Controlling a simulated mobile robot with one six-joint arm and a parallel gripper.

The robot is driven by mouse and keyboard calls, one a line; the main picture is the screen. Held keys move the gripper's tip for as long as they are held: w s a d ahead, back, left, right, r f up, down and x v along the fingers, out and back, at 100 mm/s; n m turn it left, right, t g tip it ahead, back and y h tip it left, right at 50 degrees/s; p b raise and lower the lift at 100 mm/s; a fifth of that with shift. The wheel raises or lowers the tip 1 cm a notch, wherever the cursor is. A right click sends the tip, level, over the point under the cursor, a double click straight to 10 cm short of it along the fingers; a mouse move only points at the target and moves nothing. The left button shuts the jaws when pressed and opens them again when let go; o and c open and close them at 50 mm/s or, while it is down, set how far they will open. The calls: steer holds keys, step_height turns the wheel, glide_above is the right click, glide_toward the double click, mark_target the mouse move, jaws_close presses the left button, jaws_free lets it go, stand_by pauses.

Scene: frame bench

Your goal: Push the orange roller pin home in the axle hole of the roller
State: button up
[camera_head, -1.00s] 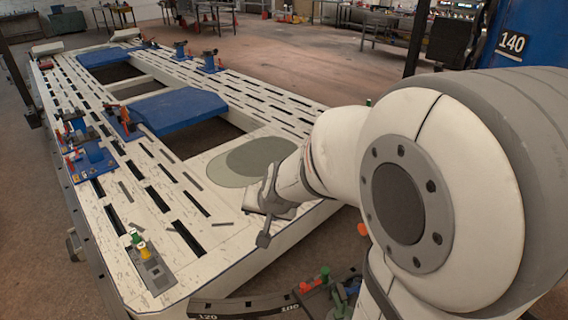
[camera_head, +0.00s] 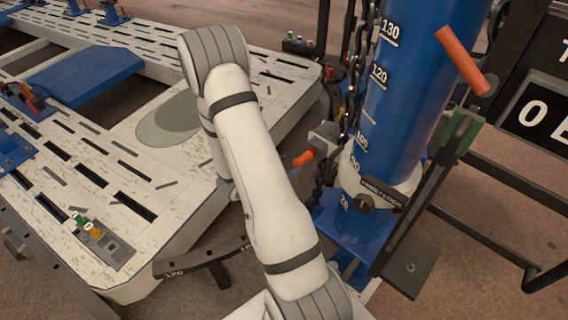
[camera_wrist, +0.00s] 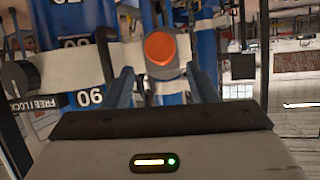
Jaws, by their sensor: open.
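The orange roller pin (camera_head: 303,158) juts out to the left from a pale grey block (camera_head: 325,135) beside the blue column. In the wrist view its round orange end (camera_wrist: 160,48) faces me, with a pale body (camera_wrist: 128,62) around and behind it. I cannot clearly make out the roller or its axle hole, nor how deep the pin sits. My gripper (camera_wrist: 161,84) is open, its two fingers apart to the left and right below the pin end in the picture. Nothing shows between the fingertips but the view of the pin ahead.
The blue column (camera_head: 395,100) carries height marks, with a dark chain (camera_head: 350,95) at its left. A pale slotted frame bench (camera_head: 170,190) fills the left. A separate orange handle (camera_head: 462,60) is at upper right.

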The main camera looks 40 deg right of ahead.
mark_target(296, 162)
steer(key=p+x, duration=0.1)
steer(key=x, duration=0.6)
steer(key=shift+d+p, duration=0.2)
steer(key=shift+p, duration=0.15)
steer(key=shift+c, duration=0.2)
steer(key=c, duration=1)
steer(key=o, duration=1.2)
